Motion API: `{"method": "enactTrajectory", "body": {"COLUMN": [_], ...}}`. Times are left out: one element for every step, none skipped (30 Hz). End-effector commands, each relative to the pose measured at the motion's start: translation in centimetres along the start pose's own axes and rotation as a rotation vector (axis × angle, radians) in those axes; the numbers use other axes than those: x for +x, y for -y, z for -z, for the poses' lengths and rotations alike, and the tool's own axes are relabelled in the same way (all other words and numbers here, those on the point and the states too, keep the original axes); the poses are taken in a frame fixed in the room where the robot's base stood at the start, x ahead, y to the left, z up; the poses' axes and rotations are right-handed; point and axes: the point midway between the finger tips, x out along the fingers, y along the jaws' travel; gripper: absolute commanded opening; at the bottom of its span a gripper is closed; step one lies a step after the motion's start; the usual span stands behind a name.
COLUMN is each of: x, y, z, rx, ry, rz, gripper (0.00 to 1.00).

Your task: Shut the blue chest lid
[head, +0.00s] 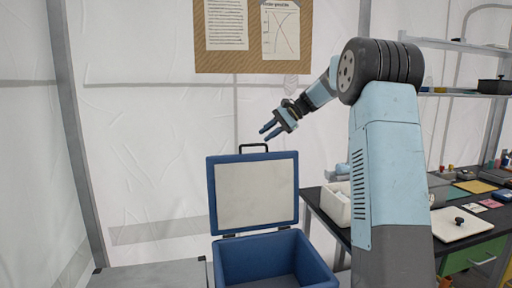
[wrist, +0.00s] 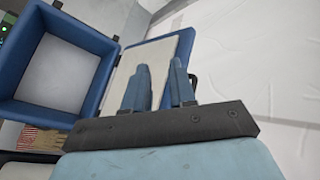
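The blue chest (head: 272,259) stands low at the bottom middle of the head view, with its lid (head: 212,200) raised about upright. The lid's inner face is pale, and a dark handle (head: 254,146) sticks up from its top edge. In the wrist view the open box (wrist: 60,68) is at the left and the raised lid (wrist: 150,57) is beside it. The chest looks empty. My gripper (head: 267,133) is above and slightly right of the handle, apart from it in the head view. Its two fingers (wrist: 161,82) are spread with nothing between them.
A dark table (head: 325,218) with a white bin (head: 337,205) and a pale board (head: 461,226) is at the right. A shelf (head: 462,94) stands behind it. A grey surface (head: 150,276) lies left of the chest. A cork board (head: 253,70) hangs on the tent wall.

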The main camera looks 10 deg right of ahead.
Motion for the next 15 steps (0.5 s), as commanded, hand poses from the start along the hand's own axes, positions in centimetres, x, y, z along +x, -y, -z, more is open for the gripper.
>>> {"method": "enactTrajectory", "body": {"x": [-0.1,-0.2,-0.3,-0.5,-0.6,-0.8,-0.9,-1.1,-1.4,-1.5,-1.7,-1.9,-2.1,-2.3,-2.4], "y": [0.0,0.1,0.2,0.3,0.3,0.3,0.2,0.2,0.1,-0.1,-0.2,-0.3,-0.5,-0.6,-0.7], "z": [1.9,2.9,4.2,5.1,6.1,7.3,8.3,9.2,10.4,11.3,12.1,13.1,13.8,14.4,15.1], "rx": [0.026,0.04,0.058,0.071,0.084,0.101,0.114,0.126,0.141,0.151,0.162,0.173,0.181,0.187,0.195], "ry": [0.019,0.032,0.047,0.059,0.072,0.088,0.1,0.113,0.128,0.139,0.151,0.164,0.173,0.181,0.192], "rz": [0.029,0.048,0.073,0.092,0.11,0.136,0.156,0.174,0.2,0.218,0.236,0.257,0.273,0.286,0.302], "gripper": [0.25,0.25,0.25,0.25,0.25,0.25,0.25,0.25,0.25,0.25,0.25,0.25,0.25,0.25,0.25]}}
